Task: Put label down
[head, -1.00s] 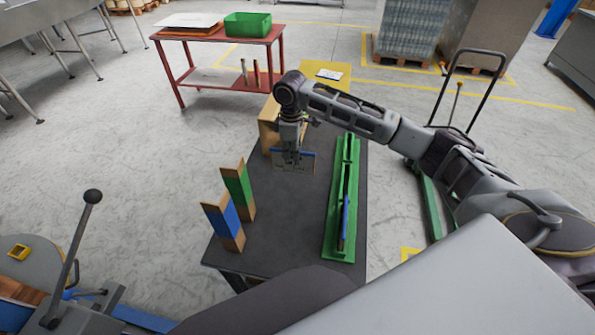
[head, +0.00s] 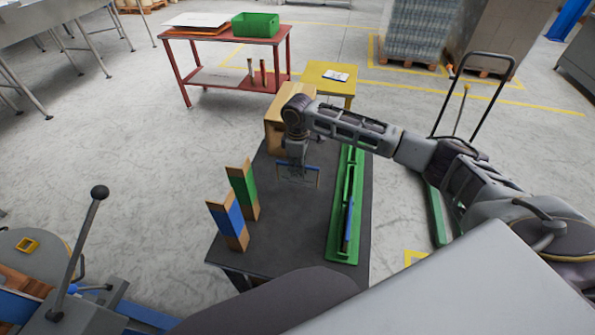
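My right gripper (head: 296,164) points down over the back part of the dark table (head: 290,235). It appears shut on a thin, dark, see-through panel with blue edges, which I take to be the label (head: 311,177). The label hangs upright below the fingers, close to the table top; I cannot tell if it touches it. The fingertips are small and partly merge with the label. My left gripper is not in view.
A long green holder (head: 335,250) with a blue piece in it stands right of the label. Two wooden blocks with green (head: 243,187) and blue (head: 227,218) bands stand at left. A cardboard box (head: 275,137) is behind the gripper. The table's middle front is clear.

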